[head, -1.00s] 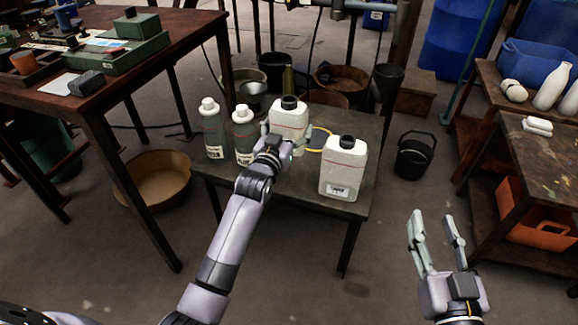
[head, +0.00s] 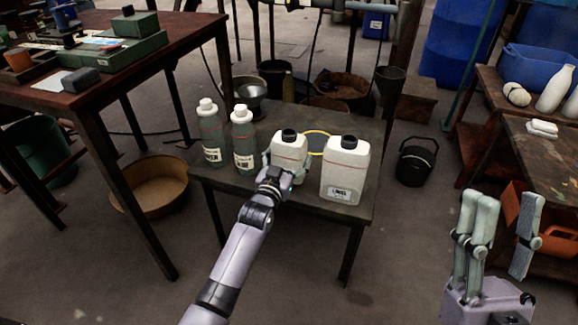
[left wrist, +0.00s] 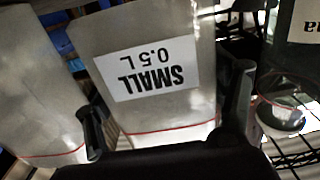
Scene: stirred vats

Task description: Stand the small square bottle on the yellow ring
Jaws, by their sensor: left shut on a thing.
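The small square bottle (head: 291,147), white with a black cap and a red line, is upright at the small table (head: 235,186). My left gripper (head: 275,165) is shut on it from the front. In the left wrist view the bottle (left wrist: 155,85) reads "SMALL 0.5 L" upside down, between the two fingers (left wrist: 168,118). I cannot tell if its base touches the table. The yellow ring (head: 318,131) lies on the table behind and right of the bottle, partly hidden. My right gripper (head: 503,235) is open and empty at the lower right, away from the table.
A larger white square bottle (head: 345,165) stands close right of the held one. Two grey-green round bottles (head: 210,138) (head: 243,142) stand to the left. The table's back is mostly clear. A black bucket (head: 415,165) stands on the floor at right.

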